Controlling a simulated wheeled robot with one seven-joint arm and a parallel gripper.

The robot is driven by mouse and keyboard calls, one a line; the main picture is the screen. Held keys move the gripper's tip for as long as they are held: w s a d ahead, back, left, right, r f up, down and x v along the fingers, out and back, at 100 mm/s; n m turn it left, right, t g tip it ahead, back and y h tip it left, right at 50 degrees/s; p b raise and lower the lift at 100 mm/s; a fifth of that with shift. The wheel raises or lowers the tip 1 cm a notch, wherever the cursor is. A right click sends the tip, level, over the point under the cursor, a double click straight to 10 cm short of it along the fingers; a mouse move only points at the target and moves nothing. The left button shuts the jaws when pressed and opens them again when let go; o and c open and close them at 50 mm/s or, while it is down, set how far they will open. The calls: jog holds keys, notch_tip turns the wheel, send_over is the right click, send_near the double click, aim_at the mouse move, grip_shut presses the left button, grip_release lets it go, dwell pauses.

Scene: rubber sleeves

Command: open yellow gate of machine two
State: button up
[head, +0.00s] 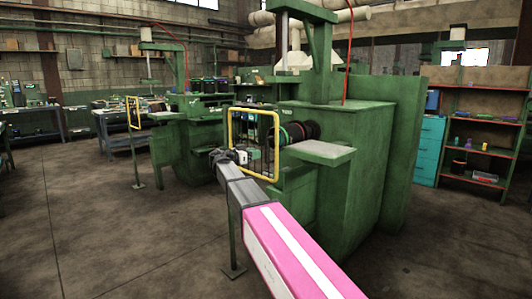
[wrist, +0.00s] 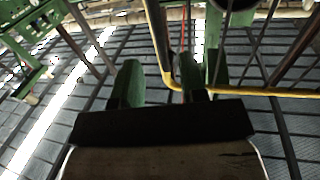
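The near yellow gate (head: 231,128) is an upright frame with dark mesh, at the left front of the near green machine (head: 345,125). I cannot read a machine number. A second yellow gate (head: 128,112) stands farther left by the far green machine (head: 185,135). My gripper (head: 229,155) is at the near gate's left side, in its lower half. In the wrist view my gripper (wrist: 163,82) has its green fingers apart. The gate's yellow bar and lower corner (wrist: 170,84) show in the gap between them. I cannot tell whether they touch.
A green ledge (head: 320,151) of the near machine juts out right of the gate. Dark and coloured rings (head: 298,132) hang behind the gate. A shelf rack (head: 480,140) and a teal cabinet (head: 430,145) stand at the right. The floor at the left is clear.

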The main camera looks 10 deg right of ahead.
aim_at(266, 151)
jog(key=x, duration=0.6)
jog(key=shift+w+d, duration=0.15)
jog(key=shift+d, duration=0.25)
jog(key=shift+c, duration=0.3)
grip_shut()
